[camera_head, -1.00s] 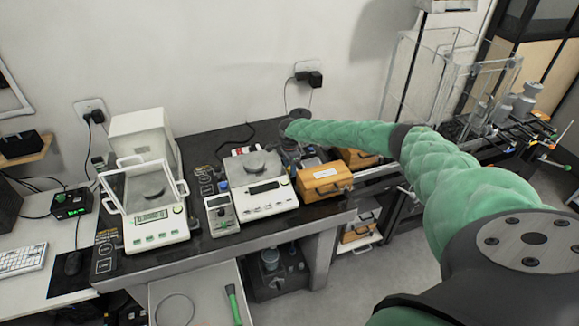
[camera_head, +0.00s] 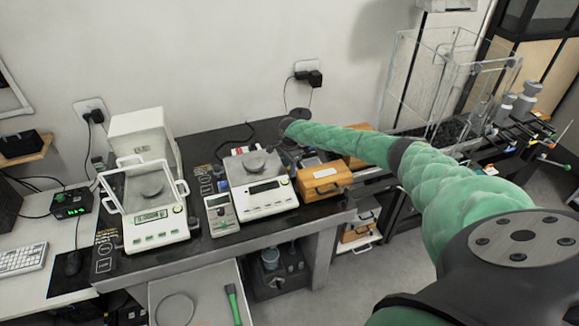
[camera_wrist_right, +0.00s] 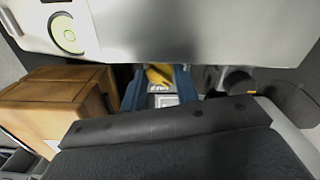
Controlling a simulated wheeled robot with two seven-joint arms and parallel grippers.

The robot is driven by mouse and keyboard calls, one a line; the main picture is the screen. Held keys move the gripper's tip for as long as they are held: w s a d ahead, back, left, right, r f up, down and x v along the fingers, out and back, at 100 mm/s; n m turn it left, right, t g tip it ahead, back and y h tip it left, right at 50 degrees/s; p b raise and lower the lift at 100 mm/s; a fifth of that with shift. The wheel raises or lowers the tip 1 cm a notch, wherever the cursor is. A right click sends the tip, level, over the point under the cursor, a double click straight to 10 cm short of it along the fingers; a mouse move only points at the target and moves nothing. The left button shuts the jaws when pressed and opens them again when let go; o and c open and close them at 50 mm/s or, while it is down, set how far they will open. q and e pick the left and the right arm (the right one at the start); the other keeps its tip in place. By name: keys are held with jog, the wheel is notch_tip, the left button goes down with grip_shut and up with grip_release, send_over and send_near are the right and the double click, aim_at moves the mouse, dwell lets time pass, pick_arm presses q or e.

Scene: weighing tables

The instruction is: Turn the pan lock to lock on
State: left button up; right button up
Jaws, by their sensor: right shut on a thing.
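The balance with the round metal pan (camera_head: 258,163) stands on the dark bench in the head view. Its white housing (camera_wrist_right: 200,30), with a bubble level (camera_wrist_right: 68,35), fills the top of the right wrist view. My right gripper (camera_wrist_right: 158,88) is beside this housing, its two blue-grey fingers pointing in along its edge. A small yellow part (camera_wrist_right: 158,75), which looks like the pan lock, shows between the fingers, and the gripper is shut on it. Its lock marking cannot be read. In the head view my right forearm hides most of the gripper. My left gripper is out of view.
A wooden box (camera_head: 323,181) stands close to the balance's right side and also shows in the right wrist view (camera_wrist_right: 55,105). A glass-shielded balance (camera_head: 150,235) stands to the left. A handheld meter (camera_head: 222,215) lies between the balances. A dark round knob or foot (camera_wrist_right: 238,82) is near the fingers.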

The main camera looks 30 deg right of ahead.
jog(key=shift+r, duration=0.1)
jog(key=o, duration=1)
jog(key=shift+r, duration=0.15)
notch_tip(320, 180, up, 6)
jog(key=b, duration=0.3)
jog(key=shift+r+b, duration=0.35)
jog(key=shift+r, duration=0.4)
